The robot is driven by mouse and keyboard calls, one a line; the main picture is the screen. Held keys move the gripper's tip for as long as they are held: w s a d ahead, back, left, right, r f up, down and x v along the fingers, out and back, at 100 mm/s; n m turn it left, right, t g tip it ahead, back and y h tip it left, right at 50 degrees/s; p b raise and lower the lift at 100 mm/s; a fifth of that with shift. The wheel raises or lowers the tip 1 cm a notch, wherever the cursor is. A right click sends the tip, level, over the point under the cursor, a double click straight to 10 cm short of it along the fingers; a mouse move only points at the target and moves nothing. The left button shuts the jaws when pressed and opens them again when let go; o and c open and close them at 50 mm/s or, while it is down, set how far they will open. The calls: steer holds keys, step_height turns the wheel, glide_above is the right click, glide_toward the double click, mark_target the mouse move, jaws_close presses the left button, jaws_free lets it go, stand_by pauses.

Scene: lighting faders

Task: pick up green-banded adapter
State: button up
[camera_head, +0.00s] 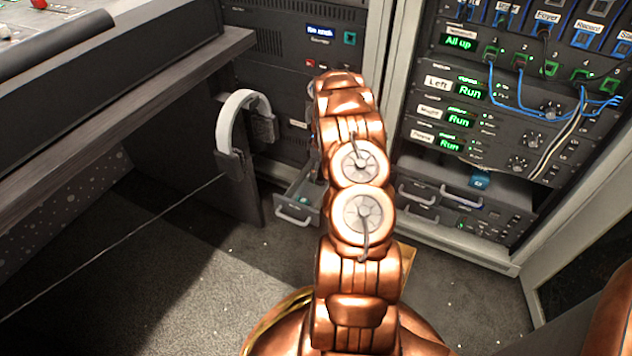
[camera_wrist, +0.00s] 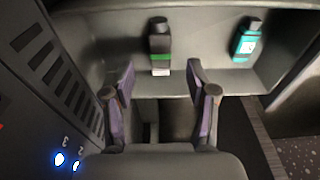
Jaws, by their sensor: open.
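In the wrist view a black adapter with a green band (camera_wrist: 160,52) and a pale lower edge lies in a grey open drawer (camera_wrist: 95,45). My gripper (camera_wrist: 161,70) is open, its two purple-padded fingers pointing at the drawer. The green-banded adapter shows beyond and between the fingertips. It looks clear of both fingers; the exact distance is hard to tell. In the head view an open drawer (camera_head: 293,214) stands out of the left rack, with a small teal item in it. My copper arm hides my gripper and part of that drawer there.
A teal adapter with a white label (camera_wrist: 246,42) lies to the right in the same drawer. A vented panel with blue lights (camera_wrist: 45,65) is close on the left. In the head view, a headset (camera_head: 236,122) hangs at the desk's side and cables cross the right rack (camera_head: 520,90).

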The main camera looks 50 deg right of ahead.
mark_target(317, 180)
steer(key=f+b, duration=0.1)
steer(key=f, duration=0.1)
steer(key=f+b, duration=0.2)
steer(key=f, duration=0.1)
steer(key=shift+w+a, duration=0.1)
steer(key=shift+w, duration=0.1)
steer(key=shift+r, duration=0.1)
jaws_close()
